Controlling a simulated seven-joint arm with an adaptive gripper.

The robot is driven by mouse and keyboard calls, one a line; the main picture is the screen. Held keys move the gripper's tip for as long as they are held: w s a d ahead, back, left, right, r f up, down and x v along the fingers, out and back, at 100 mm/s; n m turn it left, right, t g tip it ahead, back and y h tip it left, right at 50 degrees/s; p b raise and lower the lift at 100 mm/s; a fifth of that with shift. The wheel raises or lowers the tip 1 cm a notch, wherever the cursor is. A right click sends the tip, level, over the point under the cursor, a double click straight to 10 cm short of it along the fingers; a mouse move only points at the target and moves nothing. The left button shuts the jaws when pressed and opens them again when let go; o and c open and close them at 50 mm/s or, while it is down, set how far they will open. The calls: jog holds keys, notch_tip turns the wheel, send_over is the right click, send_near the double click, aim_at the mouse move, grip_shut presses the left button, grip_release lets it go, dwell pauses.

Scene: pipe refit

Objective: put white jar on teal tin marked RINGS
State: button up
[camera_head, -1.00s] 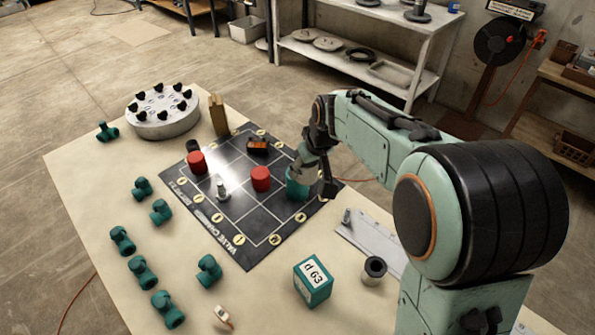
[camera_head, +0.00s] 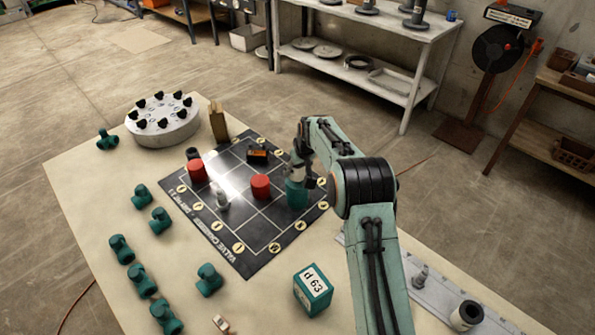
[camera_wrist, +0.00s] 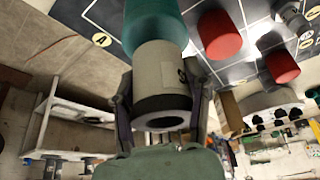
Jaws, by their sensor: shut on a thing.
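The white jar (camera_wrist: 153,62), a pale cylinder with a dark-rimmed end and a partly visible letter, is between the two fingers of my gripper (camera_wrist: 158,90), which is shut on it. A teal cylindrical tin (camera_head: 297,194) stands on the right side of the dark board. It also shows in the wrist view (camera_wrist: 153,22), directly beyond the jar. In the head view the gripper (camera_head: 300,168) and jar are right over the tin's top. I cannot tell whether jar and tin touch. The tin's marking is not readable.
The dark gridded board (camera_head: 245,227) also holds two red cylinders (camera_head: 197,171) (camera_head: 261,185), a small grey piece (camera_head: 222,198) and an orange-black block (camera_head: 257,156). Several teal fittings lie left; a teal "d 63" box (camera_head: 313,290) stands in front. A grey plate (camera_head: 440,297) is at right.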

jog(key=shift+f, duration=0.55)
jog(key=shift+f, duration=0.15)
jog(key=o, duration=1.2)
jog(key=v, duration=1.2)
jog(key=shift+s+r, duration=0.1)
jog(key=shift+r, duration=0.1)
jog(key=s+d+r+m+g+h, duration=0.1)
jog(key=s+d+r, duration=0.15)
jog(key=s, duration=0.85)
jog(key=s+d+r+m+g, duration=0.15)
jog(key=s+r, duration=0.25)
jog(key=s, duration=0.7)
jog(key=shift+m+g, duration=0.35)
jog(key=shift+g, duration=0.6)
jog(key=s+f, duration=0.1)
jog(key=s, duration=0.5)
jog(key=s+d+f, duration=0.1)
jog(key=s, duration=0.5)
jog(key=s+f, duration=0.1)
jog(key=s, duration=0.5)
jog(key=shift+s+d+f, duration=0.1)
jog(key=shift+d+f, duration=0.1)
jog(key=shift+d, duration=0.2)
